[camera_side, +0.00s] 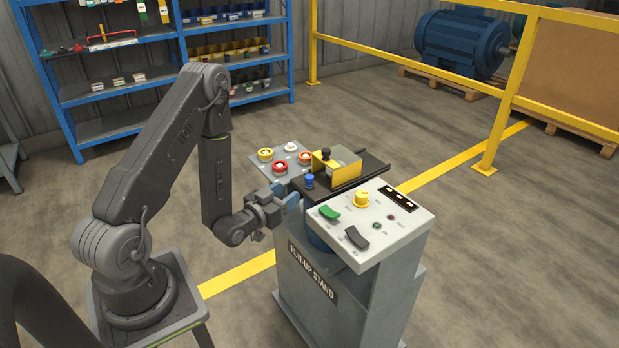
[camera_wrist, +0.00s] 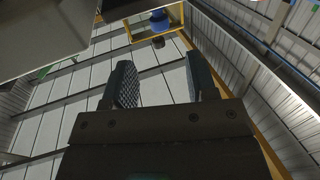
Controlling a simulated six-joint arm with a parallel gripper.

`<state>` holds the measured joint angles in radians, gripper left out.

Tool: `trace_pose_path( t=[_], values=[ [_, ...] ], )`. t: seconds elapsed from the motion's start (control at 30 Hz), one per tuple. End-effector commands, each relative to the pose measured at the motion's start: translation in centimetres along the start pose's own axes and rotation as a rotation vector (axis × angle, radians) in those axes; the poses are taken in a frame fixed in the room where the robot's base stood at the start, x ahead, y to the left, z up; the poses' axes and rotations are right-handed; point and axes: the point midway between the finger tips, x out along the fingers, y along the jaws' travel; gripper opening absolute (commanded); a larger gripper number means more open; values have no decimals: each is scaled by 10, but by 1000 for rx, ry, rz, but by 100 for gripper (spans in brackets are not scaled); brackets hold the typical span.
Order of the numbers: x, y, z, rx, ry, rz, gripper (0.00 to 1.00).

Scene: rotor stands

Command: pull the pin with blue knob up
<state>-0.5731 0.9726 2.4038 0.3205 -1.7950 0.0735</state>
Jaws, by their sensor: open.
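The pin with the blue knob (camera_side: 309,181) stands upright at the front left of the dark plate on the run-up stand. A blue round shape, apparently the same knob (camera_wrist: 160,19), shows at the top of the wrist view, beyond my fingertips. My gripper (camera_side: 288,196) is at the left of the stand, just left of the blue knob and slightly lower in the picture. In the wrist view my gripper (camera_wrist: 162,78) has its two fingers apart with nothing between them. The knob is not between the fingers. The pin's shaft is mostly hidden.
A yellow bracket (camera_side: 347,177) with a black knob (camera_side: 326,153) stands right behind the blue knob. A button panel (camera_side: 285,155) lies behind.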

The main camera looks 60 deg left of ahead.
Motion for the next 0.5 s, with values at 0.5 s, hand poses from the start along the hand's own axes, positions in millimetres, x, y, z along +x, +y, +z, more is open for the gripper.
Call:
trace_pose_path(
  t=[0.5],
  values=[
    [92,0,0,0,1,0,52]
  ],
)
